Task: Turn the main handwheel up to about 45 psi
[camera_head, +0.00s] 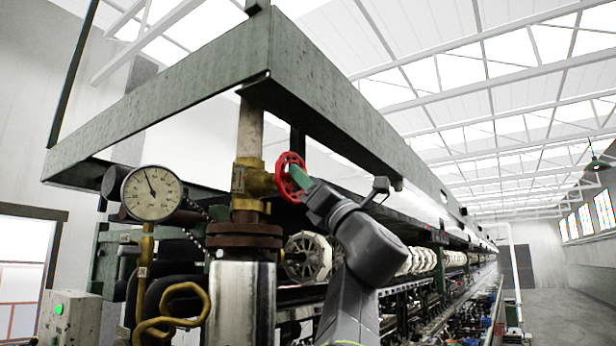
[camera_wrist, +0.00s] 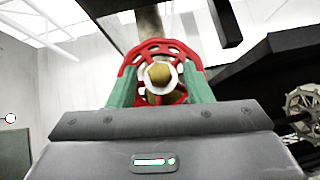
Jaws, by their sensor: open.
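The red main handwheel (camera_head: 291,177) sits on the right side of a brass valve (camera_head: 250,178) on an upright pipe. In the wrist view the handwheel (camera_wrist: 160,68) faces me, with a pale hub at its centre. My gripper (camera_head: 296,174) is at the handwheel. Its two green fingers (camera_wrist: 161,92) stand apart, one at each side of the wheel's lower half. I cannot tell whether they touch the rim. The round white pressure gauge (camera_head: 152,193) is left of the valve. Its dark needle points up and slightly left; the numbers are too small to read.
A green steel frame (camera_head: 190,85) hangs over the valve, close above my gripper. A rusty flange (camera_head: 243,236) and a shiny cylinder (camera_head: 240,300) stand below it. Pale reels (camera_head: 308,257) line the machine behind my arm. The floor at right (camera_head: 565,300) is clear.

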